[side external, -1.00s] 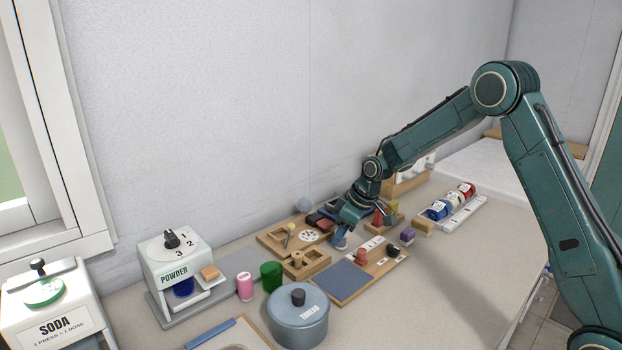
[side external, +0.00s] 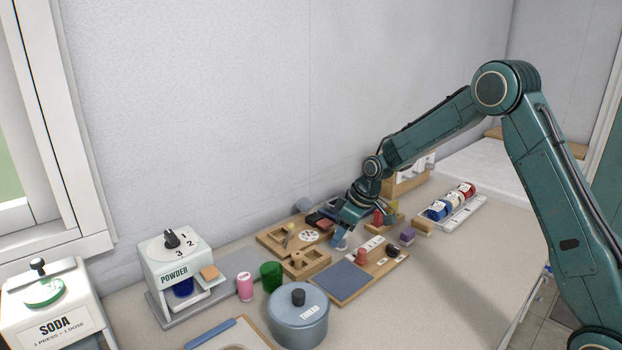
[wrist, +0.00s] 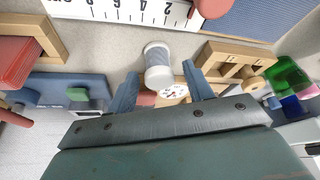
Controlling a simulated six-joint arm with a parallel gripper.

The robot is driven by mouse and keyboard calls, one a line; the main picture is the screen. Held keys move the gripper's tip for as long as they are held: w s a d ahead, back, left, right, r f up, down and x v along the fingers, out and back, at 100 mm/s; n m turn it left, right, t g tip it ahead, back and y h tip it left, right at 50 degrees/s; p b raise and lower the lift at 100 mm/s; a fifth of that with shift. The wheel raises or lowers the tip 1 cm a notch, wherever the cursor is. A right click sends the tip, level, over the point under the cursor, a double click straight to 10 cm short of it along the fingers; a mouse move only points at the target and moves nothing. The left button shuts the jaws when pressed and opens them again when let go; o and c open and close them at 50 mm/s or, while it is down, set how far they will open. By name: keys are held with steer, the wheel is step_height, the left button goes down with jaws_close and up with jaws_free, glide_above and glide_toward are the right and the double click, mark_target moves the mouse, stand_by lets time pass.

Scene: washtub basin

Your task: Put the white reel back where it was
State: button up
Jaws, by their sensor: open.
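The white reel (wrist: 157,62) stands on the worktop between the two blue fingers of my gripper (wrist: 160,71) in the wrist view. The fingers are spread, with a gap on each side of the reel. In the side view, a small part of the reel (side external: 341,247) shows below my gripper (side external: 340,238), and the rest is hidden by the fingers.
A numbered white strip (wrist: 130,8) lies just beyond the reel. A slotted wooden block (wrist: 235,60) stands to its right. A board with a blue mat (side external: 345,281), a wooden tray (side external: 275,240) and a lidded blue pot (side external: 299,322) are nearby.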

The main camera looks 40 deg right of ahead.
steer(key=v, duration=1.1)
steer(key=shift+r, duration=0.4)
steer(key=shift+s, duration=0.15)
steer(key=s+a+r+m+h, duration=0.1)
steer(key=s+a+r, duration=0.2)
steer(key=s, duration=0.5)
steer(key=s+a+r+m+t, duration=0.1)
steer(key=s+a+r, duration=0.1)
steer(key=s+r, duration=0.35)
steer(key=s+a+r+m+h, duration=0.1)
steer(key=s+a+r, duration=0.15)
steer(key=s, duration=0.65)
steer(key=s+f+m, duration=0.1)
steer(key=s+f, duration=0.1)
steer(key=s, duration=0.7)
steer(key=shift+a+f+m, duration=0.3)
steer(key=shift+a+f, duration=0.05)
steer(key=shift+w, duration=0.1)
